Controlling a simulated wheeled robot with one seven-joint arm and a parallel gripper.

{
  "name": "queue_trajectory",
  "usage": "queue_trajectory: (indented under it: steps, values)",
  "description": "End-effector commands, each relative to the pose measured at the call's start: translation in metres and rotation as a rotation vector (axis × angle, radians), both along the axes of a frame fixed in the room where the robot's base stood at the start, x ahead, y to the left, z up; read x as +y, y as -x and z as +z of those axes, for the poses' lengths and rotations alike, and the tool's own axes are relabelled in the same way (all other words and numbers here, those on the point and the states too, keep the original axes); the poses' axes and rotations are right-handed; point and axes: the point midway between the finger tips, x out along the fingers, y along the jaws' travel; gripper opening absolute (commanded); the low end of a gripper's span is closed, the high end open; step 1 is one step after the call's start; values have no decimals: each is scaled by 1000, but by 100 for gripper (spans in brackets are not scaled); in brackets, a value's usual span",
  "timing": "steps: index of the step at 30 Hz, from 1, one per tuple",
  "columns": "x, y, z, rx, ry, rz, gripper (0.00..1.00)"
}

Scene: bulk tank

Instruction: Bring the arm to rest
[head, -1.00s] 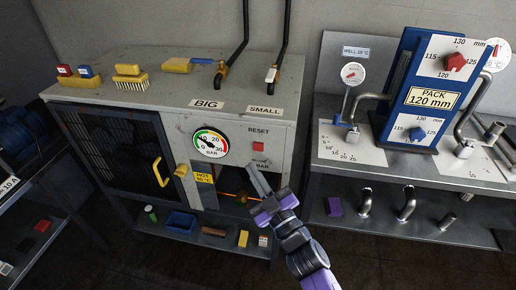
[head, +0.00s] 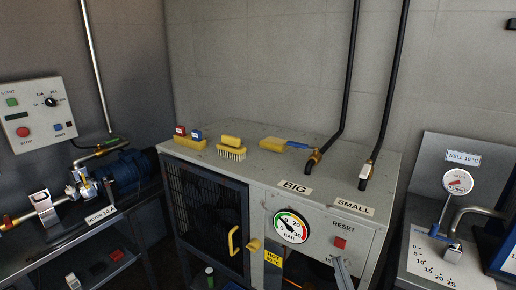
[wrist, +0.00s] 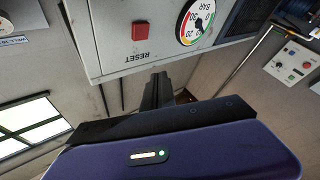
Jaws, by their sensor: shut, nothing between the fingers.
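My gripper shows in the wrist view (wrist: 156,92) with its dark fingers together and nothing between them. In the head view only the tip of my gripper (head: 342,272) shows at the bottom edge, in front of the cabinet's front panel and below the red RESET button (head: 340,243). The rest of my arm is out of the head view. The button also shows in the wrist view (wrist: 139,32), beyond the fingers and apart from them. The pressure gauge (head: 291,226) is left of the button.
The grey cabinet (head: 270,172) carries brushes and two black pipes with valves. A motor bench with a control box (head: 38,112) stands at the left. A bench with a WELL 10 °C dial (head: 457,181) stands at the right. A dark gap separates the cabinet from the right bench.

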Motion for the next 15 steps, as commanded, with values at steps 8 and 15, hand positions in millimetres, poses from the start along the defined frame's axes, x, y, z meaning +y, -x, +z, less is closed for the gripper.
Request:
queue_trajectory:
  steps: [8, 15]
  values:
    - [-2, 92, -18, 78, -133, -18, 0]
    - [1, 189, -31, 197, -251, -26, 0]
